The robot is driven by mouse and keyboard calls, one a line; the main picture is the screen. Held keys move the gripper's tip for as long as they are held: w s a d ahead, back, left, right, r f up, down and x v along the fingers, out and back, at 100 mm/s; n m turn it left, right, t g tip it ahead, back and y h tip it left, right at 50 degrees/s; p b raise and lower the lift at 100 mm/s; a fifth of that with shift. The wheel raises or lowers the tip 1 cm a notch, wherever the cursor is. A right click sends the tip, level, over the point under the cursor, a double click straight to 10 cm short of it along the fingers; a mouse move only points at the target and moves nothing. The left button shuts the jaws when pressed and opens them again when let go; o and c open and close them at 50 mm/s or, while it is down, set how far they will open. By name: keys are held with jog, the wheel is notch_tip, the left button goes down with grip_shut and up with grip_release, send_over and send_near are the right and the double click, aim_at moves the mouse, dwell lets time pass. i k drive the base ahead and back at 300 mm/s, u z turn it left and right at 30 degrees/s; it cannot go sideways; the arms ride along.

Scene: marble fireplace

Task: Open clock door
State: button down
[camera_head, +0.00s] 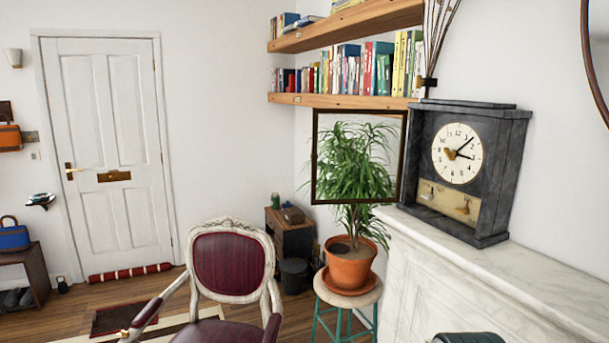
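A dark grey clock (515,165) stands upright on the white marble mantel at the right. Its cream dial (457,153) and the lower panel with brass-coloured parts (442,200) face out uncovered. A dark-framed, see-through glass door (314,160) stands out to the left from the clock's left front edge, swung wide open. The potted plant and wall show through its glass. My gripper is not in view, so I cannot tell its state or whether it touches anything.
The mantel (500,270) has bare marble in front of the clock. A potted plant (350,268) on a green-legged stool stands behind and below the door. Bookshelves (345,101) hang above. A red armchair (229,262) stands at lower centre. A dark rounded thing (470,338) shows at the bottom edge.

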aim_at(314, 155)
jog(key=k, duration=0.7)
jog(key=u, duration=1.05)
jog(key=i, duration=1.7)
jog(key=z, duration=0.4)
